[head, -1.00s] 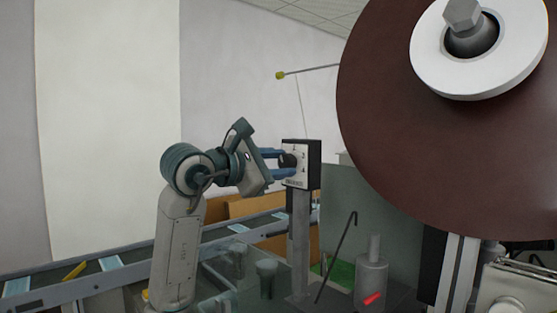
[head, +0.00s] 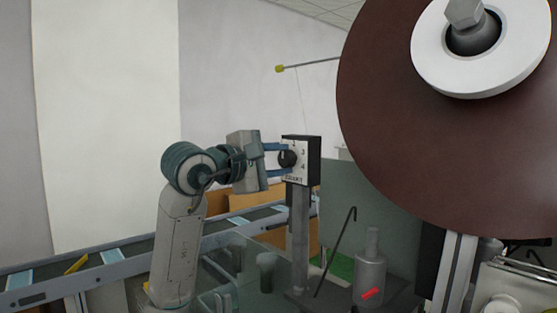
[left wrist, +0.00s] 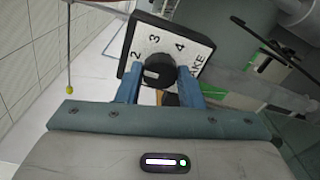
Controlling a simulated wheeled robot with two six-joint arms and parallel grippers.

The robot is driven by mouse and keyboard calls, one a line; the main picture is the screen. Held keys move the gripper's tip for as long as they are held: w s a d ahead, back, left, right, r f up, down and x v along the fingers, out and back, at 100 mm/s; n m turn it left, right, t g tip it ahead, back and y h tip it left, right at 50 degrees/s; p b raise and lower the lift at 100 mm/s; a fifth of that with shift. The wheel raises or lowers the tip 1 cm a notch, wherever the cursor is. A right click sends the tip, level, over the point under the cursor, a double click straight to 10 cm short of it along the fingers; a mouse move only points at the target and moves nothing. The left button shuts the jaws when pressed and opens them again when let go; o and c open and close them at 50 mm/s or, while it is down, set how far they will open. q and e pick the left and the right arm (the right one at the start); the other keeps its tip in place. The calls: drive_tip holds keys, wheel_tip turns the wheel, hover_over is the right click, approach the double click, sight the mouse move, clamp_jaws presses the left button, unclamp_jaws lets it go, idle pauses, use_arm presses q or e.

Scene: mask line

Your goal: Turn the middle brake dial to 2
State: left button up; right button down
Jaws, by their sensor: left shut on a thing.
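A brake box (head: 314,160) with a white numbered face stands on a grey post in the head view. A round black dial (head: 288,159) sits on that face. My left gripper (head: 283,160) reaches in from the left and is shut on the dial, with one blue finger above and one below it. In the left wrist view the black dial (left wrist: 159,68) is between the two blue fingers. The numbers 2, 3 and 4 and part of the word BRAKE show on the tilted face (left wrist: 187,62). I cannot tell which number the dial points to. My right gripper is not in view.
A large brown roll (head: 400,120) with a white hub fills the upper right. A bent dark rod (head: 337,250) and a grey cylinder (head: 370,270) stand below the box. A conveyor (head: 110,280) runs behind my left arm. A yellow-tipped rod (head: 310,65) hangs above.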

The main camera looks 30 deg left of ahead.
use_arm(q)
drive_tip(key=shift+f, duration=0.1)
drive_tip(key=o, duration=1)
drive_tip(key=shift+s, duration=0.15)
drive_tip(key=shift+s+a+b, duration=0.1)
drive_tip(key=shift+s+b, duration=0.15)
drive_tip(key=shift+b, duration=0.05)
drive_tip(key=b+v, duration=0.4)
drive_tip(key=v, duration=0.6)
drive_tip(key=shift+b, duration=0.35)
